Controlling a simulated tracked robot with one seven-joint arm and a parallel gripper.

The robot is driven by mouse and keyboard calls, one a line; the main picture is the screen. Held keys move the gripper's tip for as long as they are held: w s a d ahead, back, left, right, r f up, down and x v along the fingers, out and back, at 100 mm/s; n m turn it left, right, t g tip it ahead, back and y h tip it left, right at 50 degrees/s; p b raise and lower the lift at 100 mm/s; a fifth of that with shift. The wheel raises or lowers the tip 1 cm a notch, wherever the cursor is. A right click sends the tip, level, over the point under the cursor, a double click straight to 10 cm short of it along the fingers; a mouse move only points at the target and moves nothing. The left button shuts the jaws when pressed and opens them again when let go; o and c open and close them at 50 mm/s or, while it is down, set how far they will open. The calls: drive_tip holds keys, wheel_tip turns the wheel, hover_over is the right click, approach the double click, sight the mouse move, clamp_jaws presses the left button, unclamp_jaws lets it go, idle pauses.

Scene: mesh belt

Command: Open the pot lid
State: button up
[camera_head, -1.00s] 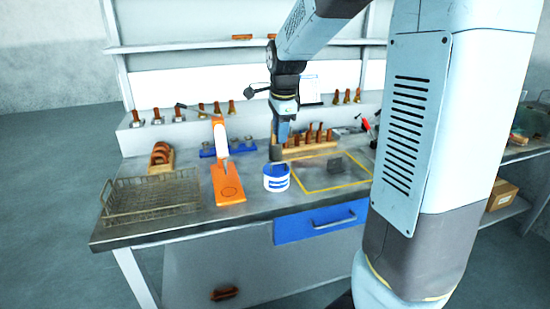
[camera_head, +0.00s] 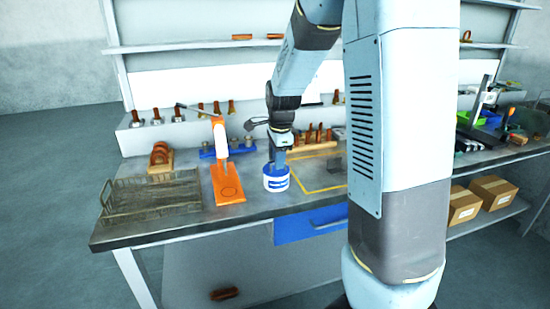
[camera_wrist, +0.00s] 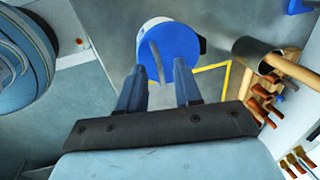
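The pot (camera_head: 276,183) is a small white and blue cylinder standing upright on the bench, right of an orange board. In the wrist view its round blue lid (camera_wrist: 182,42) is on top, with a thin raised grey-blue handle (camera_wrist: 157,62) across it. My gripper (camera_wrist: 160,66) is open. Its two fingers point at the lid, and the handle shows in the gap between them. In the head view my gripper (camera_head: 277,158) is just above the pot. I cannot tell whether the fingertips touch the lid.
The orange board (camera_head: 228,184) with an upright orange and white tool (camera_head: 220,138) is left of the pot. A wire basket (camera_head: 150,198) lies farther left. A wooden rack (camera_head: 308,149) of brown-handled tools stands behind right. A yellow-outlined area (camera_head: 318,183) is right.

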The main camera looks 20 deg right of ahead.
clamp_jaws()
idle(1.2)
drive_tip(key=shift+a, duration=0.3)
drive_tip(key=shift+d, duration=0.1)
